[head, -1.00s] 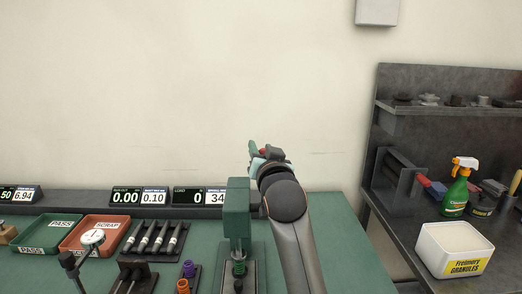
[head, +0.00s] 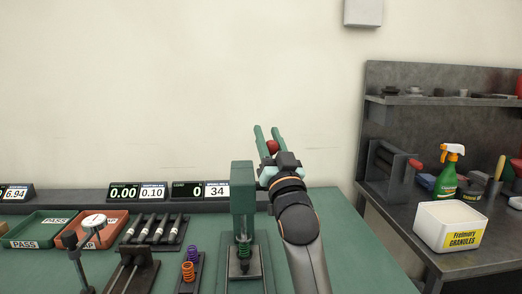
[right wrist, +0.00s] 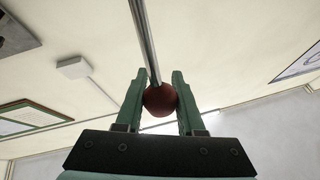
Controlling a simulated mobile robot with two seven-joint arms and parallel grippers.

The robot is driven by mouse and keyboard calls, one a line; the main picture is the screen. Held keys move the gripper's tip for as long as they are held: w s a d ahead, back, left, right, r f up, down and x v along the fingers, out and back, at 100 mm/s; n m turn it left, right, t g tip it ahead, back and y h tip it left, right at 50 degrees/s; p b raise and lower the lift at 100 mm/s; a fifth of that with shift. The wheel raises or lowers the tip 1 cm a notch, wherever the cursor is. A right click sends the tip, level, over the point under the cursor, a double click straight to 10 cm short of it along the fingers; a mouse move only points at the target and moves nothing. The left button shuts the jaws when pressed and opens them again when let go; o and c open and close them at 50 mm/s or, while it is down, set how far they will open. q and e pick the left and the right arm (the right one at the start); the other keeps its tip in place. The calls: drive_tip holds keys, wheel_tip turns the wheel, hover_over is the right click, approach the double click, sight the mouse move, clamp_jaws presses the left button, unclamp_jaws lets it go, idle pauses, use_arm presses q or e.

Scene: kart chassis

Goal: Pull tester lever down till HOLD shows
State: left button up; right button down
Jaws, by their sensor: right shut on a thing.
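The green spring tester (head: 242,205) stands on the bench in the head view, with a green spring (head: 244,248) under its head. The lever's dark red ball knob (right wrist: 160,99) sits between the fingers of my right gripper (right wrist: 157,92), which is shut on it. The lever's metal rod (right wrist: 145,42) runs up from the knob in the right wrist view. In the head view my right gripper (head: 270,144) is up to the right of the tester head. The load display (head: 187,192) reads 0, with 34 on the white panel beside it; no HOLD is legible. My left gripper is not in view.
A green PASS tray (head: 68,218) and a red SCRAP tray (head: 70,239) lie at the left. Purple and orange springs (head: 188,270) stand on a holder left of the tester. A dark side bench (head: 440,240) with a white granules box (head: 450,205) is at the right.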

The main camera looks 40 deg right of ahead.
drive_tip(key=s+a+f+t+b, duration=0.1)
drive_tip(key=s+f+b, duration=0.1)
drive_tip(key=b, duration=0.1)
drive_tip(key=shift+s+a+f+n+t, duration=0.1)
drive_tip(key=shift+s+a+n+t, duration=0.3)
use_arm(q)
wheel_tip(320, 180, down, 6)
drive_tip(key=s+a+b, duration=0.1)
drive_tip(key=b, duration=0.3)
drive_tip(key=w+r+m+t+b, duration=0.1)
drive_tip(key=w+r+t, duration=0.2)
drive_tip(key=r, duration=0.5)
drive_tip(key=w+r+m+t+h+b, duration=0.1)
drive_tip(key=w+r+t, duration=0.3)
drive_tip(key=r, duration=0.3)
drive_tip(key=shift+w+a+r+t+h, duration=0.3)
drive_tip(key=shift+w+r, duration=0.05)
use_arm(e)
drive_tip(key=s+a+f+t, duration=0.1)
drive_tip(key=s+a+f, duration=0.2)
drive_tip(key=f, duration=0.6)
drive_tip(key=shift+s+a+f+n+t, duration=0.2)
drive_tip(key=shift+s+n+t, duration=0.15)
drive_tip(key=shift+s, duration=1.05)
